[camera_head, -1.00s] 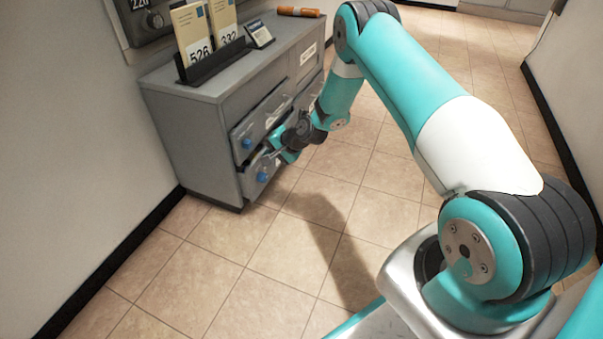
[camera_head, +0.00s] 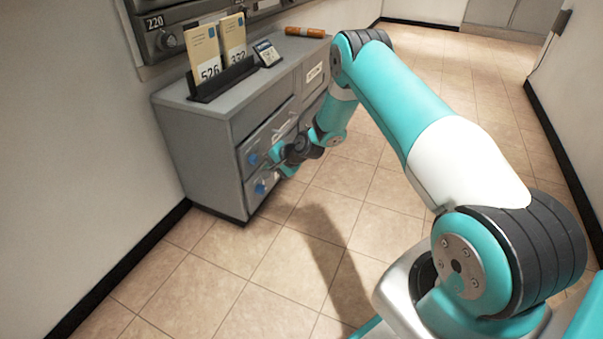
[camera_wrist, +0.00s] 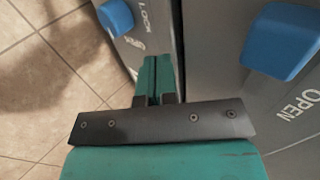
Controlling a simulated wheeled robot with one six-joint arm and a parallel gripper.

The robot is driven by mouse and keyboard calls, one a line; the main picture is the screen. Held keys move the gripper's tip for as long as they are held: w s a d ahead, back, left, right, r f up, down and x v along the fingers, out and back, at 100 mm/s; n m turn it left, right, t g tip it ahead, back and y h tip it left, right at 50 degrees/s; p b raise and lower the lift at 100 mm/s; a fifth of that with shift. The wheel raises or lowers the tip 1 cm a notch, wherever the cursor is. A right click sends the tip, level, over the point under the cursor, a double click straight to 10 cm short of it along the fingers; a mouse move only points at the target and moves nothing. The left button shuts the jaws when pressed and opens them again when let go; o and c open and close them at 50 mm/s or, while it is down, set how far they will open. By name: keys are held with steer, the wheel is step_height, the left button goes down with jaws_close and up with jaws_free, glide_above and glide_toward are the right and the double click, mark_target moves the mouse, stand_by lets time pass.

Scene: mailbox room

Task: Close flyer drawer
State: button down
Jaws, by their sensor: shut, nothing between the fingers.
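The grey cabinet (camera_head: 195,150) stands against the left wall. Its near column has an upper drawer (camera_head: 262,140) and a lower drawer (camera_head: 256,198), each with a blue knob at its left. I cannot read which is the flyer drawer. My gripper (camera_head: 282,163) is at these drawer fronts, shut and empty, and hides part of them. In the wrist view its teal fingers (camera_wrist: 155,78) are together beside the seam between two grey fronts. One blue knob (camera_wrist: 115,17) is by the word LOCK, the other (camera_wrist: 281,40) by OPEN. Contact is unclear.
A dark holder (camera_head: 222,82) with envelopes marked 526 and 332, a small display (camera_head: 267,53) and an orange-brown cylinder (camera_head: 304,32) sit on the cabinet top. Mailboxes (camera_head: 165,42) are on the wall above. The tiled floor (camera_head: 240,275) in front is clear.

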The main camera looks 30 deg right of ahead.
steer(key=s+d+f+p+v, duration=0.1)
steer(key=p+v, duration=0.5)
steer(key=v, duration=0.6)
steer(key=shift+s+p, duration=0.25)
steer(key=shift+p, duration=0.05)
steer(key=s+a+r+n+g+p, duration=0.1)
steer(key=s+a+r+n, duration=0.2)
steer(key=a+r, duration=0.45)
steer(key=s+a+r+n+g+y+p, duration=0.1)
steer(key=s+a+r+n+g+p, duration=0.2)
steer(key=r, duration=0.7)
steer(key=s+a+r+n, duration=0.2)
steer(key=a+r+n, duration=0.1)
steer(key=a+r, duration=0.5)
steer(key=s+a+r+n+g+h+p, duration=0.1)
steer(key=s+a+r+n+g+p, duration=0.3)
steer(key=s+r, duration=0.7)
steer(key=s+a+r+n+h+p, duration=0.1)
steer(key=s+r+n, duration=0.5)
steer(key=s, duration=0.8)
step_height(320, 180, up, 37)
steer(key=p, duration=3.7)
steer(key=shift+d, duration=0.1)
